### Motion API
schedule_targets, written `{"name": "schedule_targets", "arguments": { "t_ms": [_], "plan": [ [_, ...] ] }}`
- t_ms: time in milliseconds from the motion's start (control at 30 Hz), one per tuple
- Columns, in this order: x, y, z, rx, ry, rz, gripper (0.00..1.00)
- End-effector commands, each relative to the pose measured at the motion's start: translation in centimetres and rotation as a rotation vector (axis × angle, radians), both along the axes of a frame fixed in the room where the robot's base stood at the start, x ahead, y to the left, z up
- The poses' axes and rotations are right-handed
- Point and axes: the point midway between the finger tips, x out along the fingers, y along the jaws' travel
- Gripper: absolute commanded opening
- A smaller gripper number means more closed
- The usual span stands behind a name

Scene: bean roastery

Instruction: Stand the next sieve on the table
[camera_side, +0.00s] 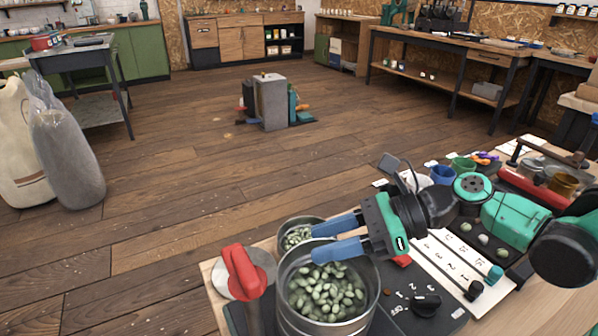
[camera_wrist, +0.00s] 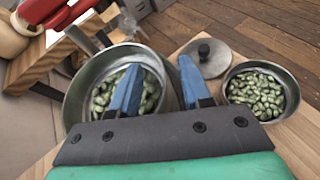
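A large round metal vessel (camera_side: 369,300) holding pale green beans stands at the near edge of the table. A smaller round metal vessel (camera_side: 284,228) with similar beans is just behind it. I cannot tell which is a sieve. My gripper (camera_side: 315,243) is above the large vessel's far side, its two blue fingers apart and nothing visibly held. In the wrist view, my gripper (camera_wrist: 162,66) shows the fingers spread, with the large vessel's rim (camera_wrist: 72,100) and wall behind and between them. The small vessel (camera_wrist: 291,85) is to their right there.
A red-handled tool (camera_side: 243,270) stands left of the large vessel. A metal lid with a black knob (camera_wrist: 205,50) lies on the table beyond the vessels. A white numbered strip (camera_side: 450,262) and a black knob (camera_side: 426,304) are at the right. Little bare wood shows around the vessels.

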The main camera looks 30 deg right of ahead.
Motion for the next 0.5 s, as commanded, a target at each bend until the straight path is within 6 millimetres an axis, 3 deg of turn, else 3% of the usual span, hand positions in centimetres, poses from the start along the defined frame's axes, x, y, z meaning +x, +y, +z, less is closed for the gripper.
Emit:
{"name": "schedule_targets", "arguments": {
  "t_ms": [167,500],
  "plan": [
    [-0.2,-0.4,0.1,0.0,0.001,-0.004,0.42],
    [-1.8,-3.6,1.5,0.0,0.001,-0.006,0.42]
  ]
}}
